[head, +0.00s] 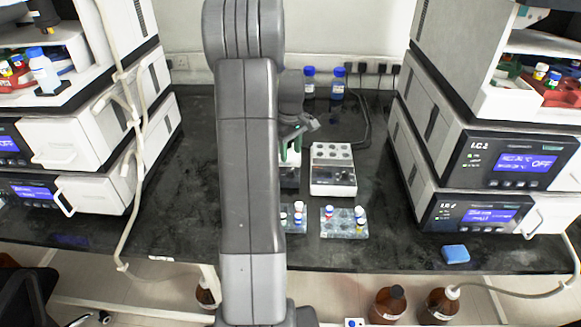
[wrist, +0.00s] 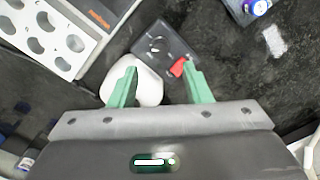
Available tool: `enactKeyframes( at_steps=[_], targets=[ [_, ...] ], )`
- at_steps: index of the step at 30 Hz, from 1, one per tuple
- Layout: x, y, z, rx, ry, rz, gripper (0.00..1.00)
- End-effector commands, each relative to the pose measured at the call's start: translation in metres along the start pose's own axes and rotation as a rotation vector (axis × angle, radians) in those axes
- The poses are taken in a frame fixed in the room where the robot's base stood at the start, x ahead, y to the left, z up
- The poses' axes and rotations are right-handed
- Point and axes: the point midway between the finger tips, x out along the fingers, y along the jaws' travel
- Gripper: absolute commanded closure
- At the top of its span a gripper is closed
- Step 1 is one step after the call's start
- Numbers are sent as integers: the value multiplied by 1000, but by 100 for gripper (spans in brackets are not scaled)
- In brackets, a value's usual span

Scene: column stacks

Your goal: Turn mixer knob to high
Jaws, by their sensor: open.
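The mixer shows in the wrist view as a dark grey box (wrist: 172,38) with a rounded white part (wrist: 150,84) at its near end. A round dark knob (wrist: 158,46) with pale marks sits on its face, and a red switch (wrist: 178,67) is beside it. My gripper (wrist: 161,72) is open, its two green fingers apart with nothing held. The left finger overlaps the white part, and the right fingertip appears near the red switch; contact cannot be told. In the head view my gripper (head: 291,143) is above the mixer (head: 289,178), which my arm partly hides.
A white block heater with round wells (head: 332,168) stands right of the mixer. Vial racks (head: 345,222) are in front, and blue-capped bottles (head: 338,84) are behind. Stacked instruments (head: 510,150) flank both sides.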

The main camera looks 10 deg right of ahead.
Motion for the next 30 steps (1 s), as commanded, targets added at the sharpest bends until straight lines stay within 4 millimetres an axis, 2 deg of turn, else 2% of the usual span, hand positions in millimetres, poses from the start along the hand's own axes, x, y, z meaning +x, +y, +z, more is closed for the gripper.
enactKeyframes(
  at_steps=[3, 10, 15, 23, 25, 30],
  targets=[
    [26, -1, 0, 0, -3, -3, 56],
    [61, 0, 0, 0, -2, -1, 56],
    [72, 0, 0, 0, 0, 0, 56],
    [74, 0, 0, 1, 0, 0, 56],
    [74, 0, 0, 1, 0, 1, 64],
    [73, 0, 0, 1, 1, 1, 97]
  ],
)
